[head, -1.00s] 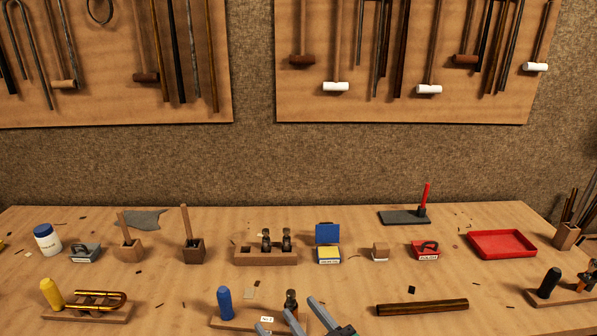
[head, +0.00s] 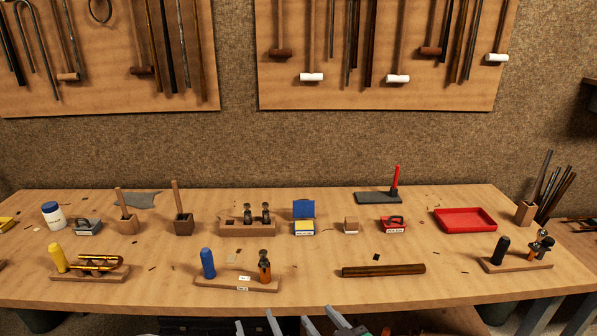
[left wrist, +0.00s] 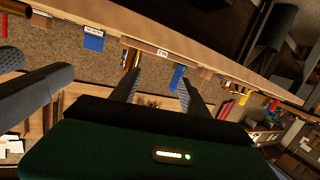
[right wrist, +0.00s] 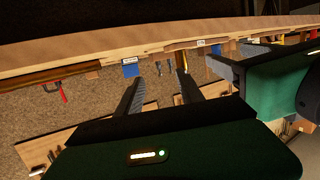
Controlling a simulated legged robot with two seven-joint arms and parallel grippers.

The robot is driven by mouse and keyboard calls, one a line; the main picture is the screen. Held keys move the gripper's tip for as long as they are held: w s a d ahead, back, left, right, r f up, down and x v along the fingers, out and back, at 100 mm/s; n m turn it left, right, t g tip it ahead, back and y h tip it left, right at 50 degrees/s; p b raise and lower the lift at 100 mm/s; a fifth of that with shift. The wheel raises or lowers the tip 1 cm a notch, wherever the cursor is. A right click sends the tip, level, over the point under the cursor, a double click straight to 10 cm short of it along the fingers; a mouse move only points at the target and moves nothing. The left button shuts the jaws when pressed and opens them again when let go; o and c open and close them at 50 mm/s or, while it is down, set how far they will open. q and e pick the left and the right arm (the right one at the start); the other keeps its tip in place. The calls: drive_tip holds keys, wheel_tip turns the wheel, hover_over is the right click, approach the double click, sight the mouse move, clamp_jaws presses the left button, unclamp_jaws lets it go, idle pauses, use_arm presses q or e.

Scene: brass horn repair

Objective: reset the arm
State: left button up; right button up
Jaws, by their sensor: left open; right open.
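My left gripper (head: 256,326) and right gripper (head: 323,321) show only as grey fingertips at the bottom edge of the head view, in front of the bench's front edge. They are side by side. Both are open with nothing between the fingers. The left wrist view shows the left gripper's parted fingers (left wrist: 160,80), with grey fingers of my other gripper at the left. The right wrist view shows the right gripper's parted fingers (right wrist: 161,80), with my green left gripper body (right wrist: 275,78) close by at the right. The wrist views look upside down. Most of both arms is hidden.
The wooden bench (head: 310,290) holds a block with a blue handle (head: 208,263), a dark rod (head: 383,270), a yellow-handled block (head: 58,258), a red tray (head: 465,220) and a black-handled block (head: 500,251). Tool boards (head: 375,95) hang behind. Bare wood lies along the front strip.

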drive_tip(key=s+d+f+m+g+h, duration=0.3)
drive_tip(key=s+d+f+g+h, duration=0.25)
drive_tip(key=d+f, duration=0.35)
use_arm(q)
drive_tip(key=s+a+f+m+g+h, duration=0.35)
drive_tip(key=s+a+g, duration=0.2)
drive_tip(key=s, duration=0.35)
drive_tip(key=s+a+f+m+g+h, duration=0.2)
drive_tip(key=s+a+f+g, duration=0.25)
drive_tip(key=s+g, duration=0.4)
use_arm(e)
drive_tip(key=s+d+m+g, duration=0.1)
drive_tip(key=s+d+g, duration=0.2)
drive_tip(key=s, duration=0.4)
drive_tip(key=s+d+m+g, duration=0.1)
drive_tip(key=s+d+g, duration=0.2)
drive_tip(key=s, duration=0.3)
use_arm(q)
wheel_tip(320, 180, up, 16)
drive_tip(key=t+p, duration=0.1)
drive_tip(key=p, duration=1.5)
drive_tip(key=shift+s+t, duration=0.3)
drive_tip(key=shift+t, duration=0.1)
use_arm(e)
drive_tip(key=w+a+v, duration=0.1)
drive_tip(key=w+v, duration=0.2)
drive_tip(key=v, duration=1.1)
drive_tip(key=shift+s+r+h, duration=0.15)
drive_tip(key=shift+r+h, duration=0.3)
drive_tip(key=shift+r, duration=0.3)
